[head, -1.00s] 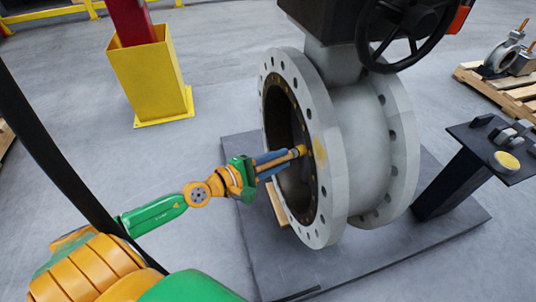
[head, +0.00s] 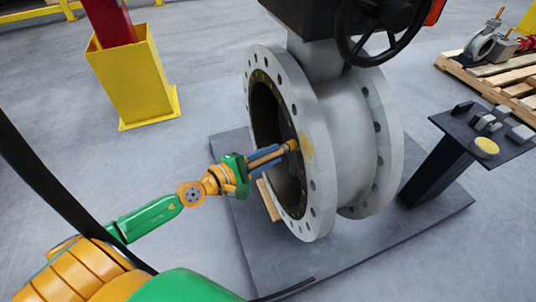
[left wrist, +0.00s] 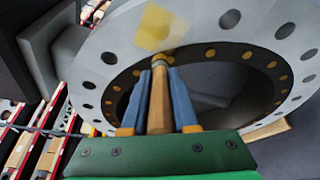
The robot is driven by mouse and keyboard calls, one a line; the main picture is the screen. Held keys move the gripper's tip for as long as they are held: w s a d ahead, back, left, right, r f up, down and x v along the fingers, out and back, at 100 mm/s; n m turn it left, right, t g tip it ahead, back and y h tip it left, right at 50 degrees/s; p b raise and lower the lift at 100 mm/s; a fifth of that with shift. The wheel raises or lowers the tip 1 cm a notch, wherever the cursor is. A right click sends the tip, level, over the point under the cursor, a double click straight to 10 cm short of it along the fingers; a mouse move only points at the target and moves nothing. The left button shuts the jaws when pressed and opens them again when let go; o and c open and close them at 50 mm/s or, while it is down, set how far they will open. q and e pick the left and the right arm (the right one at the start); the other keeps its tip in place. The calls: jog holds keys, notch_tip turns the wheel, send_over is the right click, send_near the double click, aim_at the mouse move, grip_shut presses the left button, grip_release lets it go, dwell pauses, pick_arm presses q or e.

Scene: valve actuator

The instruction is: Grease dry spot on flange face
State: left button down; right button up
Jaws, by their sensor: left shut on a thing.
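The large grey valve (head: 350,130) stands upright on a dark plate, its round flange face (head: 315,195) turned to the left. A yellowish grease patch (head: 308,147) is on the flange face; it also shows in the left wrist view (left wrist: 160,28). My left gripper (head: 275,157) is shut on a wooden-handled brush (left wrist: 159,100), with a blue finger on each side of the handle. The brush's yellow tip (head: 292,145) is at the inner edge of the flange face, just below the patch in the wrist view. I cannot tell whether it touches. My right gripper is not in view.
A dark stand (head: 445,160) at the right holds a round yellow tin (head: 486,146) and several grey blocks. A wooden pallet (head: 490,75) with parts lies at the far right. A yellow post base (head: 135,80) stands at the back left. The floor between is clear.

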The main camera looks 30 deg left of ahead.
pick_arm(q)
jog(key=shift+w+d, duration=0.3)
jog(key=shift+s+d+r+p, duration=0.15)
jog(key=shift+s+d+p, duration=0.15)
jog(key=shift+p, duration=0.4)
jog(key=shift+s+d+p, duration=2)
jog(key=shift+s+d, duration=0.25)
jog(key=shift+d, duration=0.3)
jog(key=w+a+b, duration=0.4)
jog(key=a+b, duration=0.1)
jog(key=shift+w+a+f, duration=0.15)
jog(key=shift+w+f, duration=0.15)
jog(key=shift+f, duration=0.05)
jog(key=shift+w+a+r, duration=0.15)
jog(key=shift+w+a, duration=0.1)
jog(key=shift+a, duration=0.05)
jog(key=shift+r, duration=0.1)
